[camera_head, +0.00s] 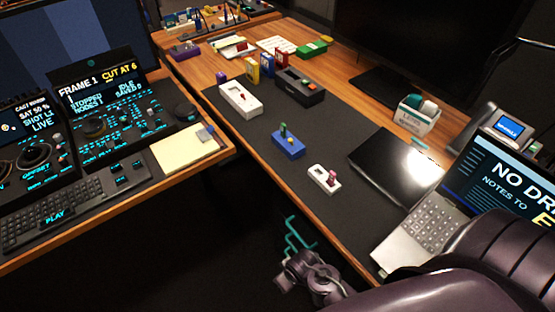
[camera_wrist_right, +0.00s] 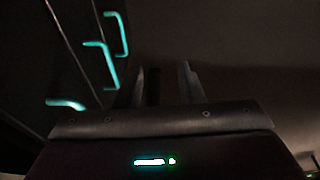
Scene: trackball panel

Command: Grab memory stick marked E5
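No label reading E5 is legible in either view, so I cannot tell which item is the memory stick. Small stick-like pieces stand on the desk's dark mat: a pink-red piece in a white holder (camera_head: 323,181), a green and yellow piece on a blue block (camera_head: 288,143), and a red piece in a white tray (camera_head: 240,99). My right gripper (camera_wrist_right: 162,86) shows two fingers apart with nothing between them. In the head view my right arm's end is low, beside the desk's front edge and below the mat. My left gripper is out of view.
A closed dark tablet-like slab (camera_head: 394,165), a laptop (camera_head: 432,222) and a labelled white box (camera_head: 417,115) occupy the right side. Teal handles (camera_wrist_right: 102,62) are near my right gripper. A control desk (camera_head: 120,130) is left.

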